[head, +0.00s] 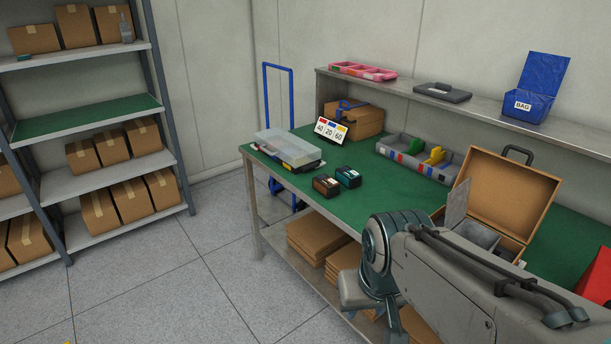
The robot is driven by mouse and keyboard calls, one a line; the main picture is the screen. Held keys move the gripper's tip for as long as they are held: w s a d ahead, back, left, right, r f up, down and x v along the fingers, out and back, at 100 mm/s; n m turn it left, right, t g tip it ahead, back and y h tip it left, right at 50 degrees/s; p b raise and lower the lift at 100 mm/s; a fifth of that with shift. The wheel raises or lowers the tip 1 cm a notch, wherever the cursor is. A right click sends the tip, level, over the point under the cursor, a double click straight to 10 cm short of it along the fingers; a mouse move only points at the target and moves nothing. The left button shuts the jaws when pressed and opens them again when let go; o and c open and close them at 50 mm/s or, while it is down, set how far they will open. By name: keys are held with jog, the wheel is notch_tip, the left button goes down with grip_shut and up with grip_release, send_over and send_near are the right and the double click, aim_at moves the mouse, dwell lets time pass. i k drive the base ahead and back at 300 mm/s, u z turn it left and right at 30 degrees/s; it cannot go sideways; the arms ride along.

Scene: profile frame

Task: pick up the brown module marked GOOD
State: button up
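A small brown module (326,186) with a dark top sits on the green mat of the workbench (377,183), toward its left end near the front edge. Any mark on it is too small to read. A similar teal module (348,177) stands close beside it on the right and slightly farther back. My arm fills the lower right foreground, to the right of and nearer than the modules. My gripper is not in view, so I cannot see its fingers.
A clear-lidded case (289,147) lies left of the modules; a numbered sign (331,130) stands behind. A divided grey tray (419,157) and an open wooden case (498,200) are to the right. The shelf (470,103) runs above the back. Mat around the modules' front is clear.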

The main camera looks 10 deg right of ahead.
aim_at(326, 185)
jog(key=u, duration=0.3)
jog(key=i, duration=1.45)
jog(key=z, duration=0.35)
